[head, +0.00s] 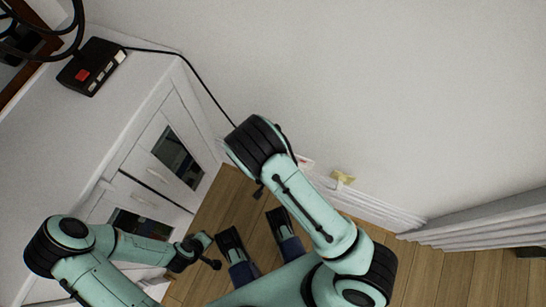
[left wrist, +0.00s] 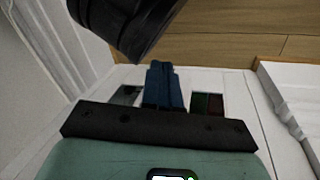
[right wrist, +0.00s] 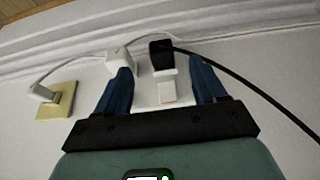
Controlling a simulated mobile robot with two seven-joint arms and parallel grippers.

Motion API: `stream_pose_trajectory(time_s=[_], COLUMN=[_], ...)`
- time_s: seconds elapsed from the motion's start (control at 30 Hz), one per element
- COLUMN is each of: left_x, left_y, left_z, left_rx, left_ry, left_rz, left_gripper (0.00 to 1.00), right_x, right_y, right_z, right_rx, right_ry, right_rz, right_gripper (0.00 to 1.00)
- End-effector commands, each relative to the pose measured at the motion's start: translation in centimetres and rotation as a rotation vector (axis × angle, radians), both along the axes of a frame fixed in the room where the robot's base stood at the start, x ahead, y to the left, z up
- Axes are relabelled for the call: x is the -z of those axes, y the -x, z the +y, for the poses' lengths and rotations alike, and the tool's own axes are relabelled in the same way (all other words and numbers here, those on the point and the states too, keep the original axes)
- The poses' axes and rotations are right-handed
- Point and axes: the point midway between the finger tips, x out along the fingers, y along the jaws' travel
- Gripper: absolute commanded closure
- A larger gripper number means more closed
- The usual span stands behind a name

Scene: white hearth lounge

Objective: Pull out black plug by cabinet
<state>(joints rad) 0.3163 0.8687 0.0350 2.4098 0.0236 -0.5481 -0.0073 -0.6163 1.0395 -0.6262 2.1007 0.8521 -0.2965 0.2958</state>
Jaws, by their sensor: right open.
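In the right wrist view, the black plug (right wrist: 161,53) sits in a white outlet strip (right wrist: 146,92) on the wall, with a black cord running off to the right. My right gripper (right wrist: 159,70) is open, its blue fingers spread either side of the strip; the black plug is between and slightly beyond their tips, not gripped. Two white plugs (right wrist: 119,62) (right wrist: 167,92) are beside and below it. The white cabinet (head: 150,120) stands left in the head view, where my right arm hides the black plug. My left gripper (left wrist: 163,66) has its fingers together, empty, before the cabinet front.
A black box with a red switch (head: 91,67) is on the cabinet top; its black cord runs down along the wall. A yellowish wall plate (right wrist: 56,101) holds another white plug left of the strip. A white radiator-like ribbed thing (head: 480,215) stands right. Wood floor lies below.

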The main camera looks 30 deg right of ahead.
Motion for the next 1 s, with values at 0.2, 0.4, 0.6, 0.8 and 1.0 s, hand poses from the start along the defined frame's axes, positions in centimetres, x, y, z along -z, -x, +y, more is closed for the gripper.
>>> stream_pose_trajectory(time_s=[0.2,0.4,0.6,0.8,1.0], left_x=[2.0,3.0,3.2,3.1,3.1], left_y=[-2.5,-3.1,-3.2,-3.2,-3.2], left_z=[1.3,1.9,2.1,2.1,2.1], left_rx=[-0.027,-0.038,-0.041,-0.041,-0.041], left_ry=[-0.033,-0.046,-0.049,-0.049,-0.049], left_rz=[-0.064,-0.077,-0.078,-0.078,-0.077], left_gripper=[1.00,1.00,1.00,1.00,1.00], right_x=[4.2,6.1,6.6,6.6,6.6], right_y=[-1.0,-1.6,-1.8,-1.8,-1.8], right_z=[-1.2,-1.9,-2.1,-2.1,-2.1], right_rx=[0.001,-0.001,-0.001,-0.001,-0.001], right_ry=[0.000,0.001,0.000,0.000,0.000], right_rz=[0.002,0.001,0.000,0.000,0.000], right_gripper=[0.30,0.30,0.30,0.30,0.91])
